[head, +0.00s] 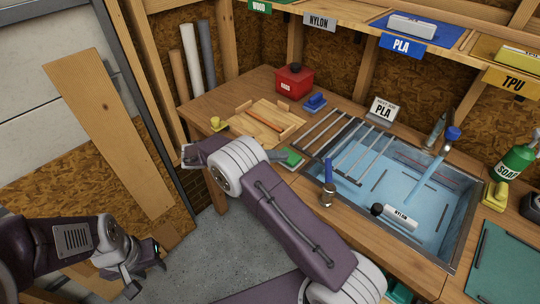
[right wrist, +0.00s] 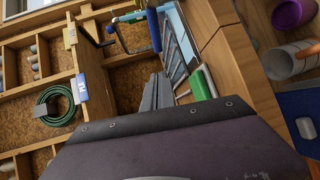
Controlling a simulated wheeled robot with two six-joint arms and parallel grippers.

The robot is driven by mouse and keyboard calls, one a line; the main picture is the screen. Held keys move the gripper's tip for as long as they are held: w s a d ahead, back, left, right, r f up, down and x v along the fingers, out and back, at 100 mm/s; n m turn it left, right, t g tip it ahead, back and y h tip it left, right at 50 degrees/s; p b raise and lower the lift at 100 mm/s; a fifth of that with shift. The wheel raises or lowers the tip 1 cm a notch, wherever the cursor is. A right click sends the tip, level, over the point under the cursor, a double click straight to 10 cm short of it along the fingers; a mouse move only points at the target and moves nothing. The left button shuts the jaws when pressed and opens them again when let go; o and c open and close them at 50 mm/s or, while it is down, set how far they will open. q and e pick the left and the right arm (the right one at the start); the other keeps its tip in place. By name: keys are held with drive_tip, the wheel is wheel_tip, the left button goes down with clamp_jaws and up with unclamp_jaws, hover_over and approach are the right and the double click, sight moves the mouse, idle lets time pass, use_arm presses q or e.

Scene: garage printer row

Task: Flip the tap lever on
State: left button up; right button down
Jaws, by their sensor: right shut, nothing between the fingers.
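A blue lever (head: 328,170) stands upright on a metal valve body (head: 327,194) at the sink's front edge. In the right wrist view a blue bar (right wrist: 153,30) beside the rack looks like this lever. A silver tap (head: 447,147) with a blue top (head: 453,134) is at the sink's back right corner. My right gripper (head: 187,155) is shut and empty near the bench's left front corner, well left of the lever and apart from it.
The blue sink (head: 465,236) holds a black-ended white NYLON item (head: 397,216). A green soap bottle (head: 514,165) stands right.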

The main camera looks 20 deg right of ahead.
drive_tip(key=shift+w+a, duration=0.3)
drive_tip(key=shift+a, duration=0.1)
use_arm(q)
drive_tip(key=shift+w+a+f, duration=0.1)
drive_tip(key=shift+f, duration=0.05)
use_arm(e)
drive_tip(key=shift+w+a+r, duration=0.2)
drive_tip(key=shift+w+a, duration=0.15)
drive_tip(key=shift+a, duration=0.4)
use_arm(q)
drive_tip(key=shift+a, duration=0.1)
